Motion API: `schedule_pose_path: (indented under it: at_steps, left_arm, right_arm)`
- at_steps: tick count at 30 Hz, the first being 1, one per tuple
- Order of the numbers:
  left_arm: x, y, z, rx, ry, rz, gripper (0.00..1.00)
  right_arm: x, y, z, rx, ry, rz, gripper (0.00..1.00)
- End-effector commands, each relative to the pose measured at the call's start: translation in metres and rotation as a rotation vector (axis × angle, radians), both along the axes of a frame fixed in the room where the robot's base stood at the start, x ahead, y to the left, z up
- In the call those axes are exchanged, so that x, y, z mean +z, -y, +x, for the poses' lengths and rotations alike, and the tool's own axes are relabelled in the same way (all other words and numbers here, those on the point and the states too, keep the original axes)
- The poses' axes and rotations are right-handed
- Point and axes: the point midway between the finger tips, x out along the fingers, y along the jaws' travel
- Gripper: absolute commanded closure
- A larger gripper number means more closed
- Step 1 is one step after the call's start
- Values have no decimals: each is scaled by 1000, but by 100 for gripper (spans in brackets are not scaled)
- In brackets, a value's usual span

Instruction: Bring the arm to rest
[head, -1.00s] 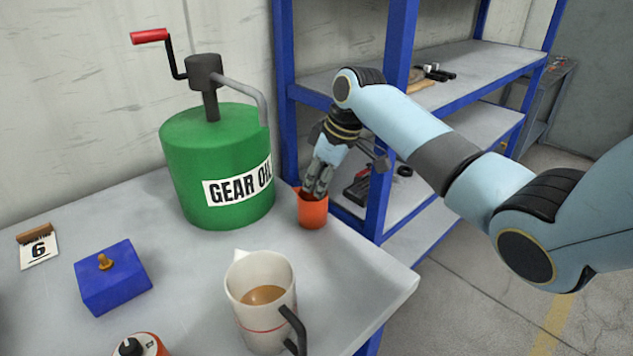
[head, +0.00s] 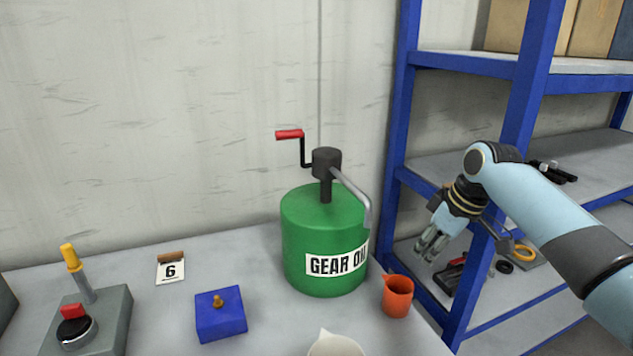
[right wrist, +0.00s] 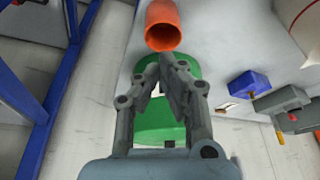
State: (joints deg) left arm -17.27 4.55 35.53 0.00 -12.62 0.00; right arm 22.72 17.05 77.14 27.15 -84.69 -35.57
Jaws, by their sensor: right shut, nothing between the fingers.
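My right gripper (head: 431,246) is shut and empty in the head view, held in the air to the right of the table and in front of the blue shelf rack. Its fingertips are up and to the right of a small orange cup (head: 397,297), apart from it. In the right wrist view the closed fingers (right wrist: 172,58) point toward the orange cup (right wrist: 163,25), with the green drum behind them. My left gripper is in no view.
On the table (head: 258,269) stand a green GEAR OIL drum (head: 310,232) with a red-handled crank, a blue box (head: 221,322), a number 6 card (head: 171,270) and a grey control box (head: 105,335). A white jug (head: 336,346) shows at the bottom edge. The blue rack (head: 398,130) is close behind my right arm.

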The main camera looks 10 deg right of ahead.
Motion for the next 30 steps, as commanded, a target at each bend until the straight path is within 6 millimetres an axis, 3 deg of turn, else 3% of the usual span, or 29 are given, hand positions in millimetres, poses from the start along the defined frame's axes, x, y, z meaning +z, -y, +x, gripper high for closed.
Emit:
schedule_pose_path:
  at_steps: [2, 5, 8, 11, 18, 30]
  left_arm:
    - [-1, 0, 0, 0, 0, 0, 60]
    - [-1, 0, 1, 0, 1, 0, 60]
    - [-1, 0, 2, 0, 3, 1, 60]
    - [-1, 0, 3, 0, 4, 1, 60]
    - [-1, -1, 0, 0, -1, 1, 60]
    - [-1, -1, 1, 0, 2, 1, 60]
  right_arm:
    - [-6, -4, -8, -5, -5, -5, 100]
    - [-20, -15, -39, -30, -19, -24, 100]
    - [-33, -32, -93, -87, -28, -55, 100]
    - [-34, -46, -147, -162, -29, -76, 100]
    - [-15, -60, -231, -309, -16, -94, 100]
    - [32, -64, -316, -495, 11, -102, 100]
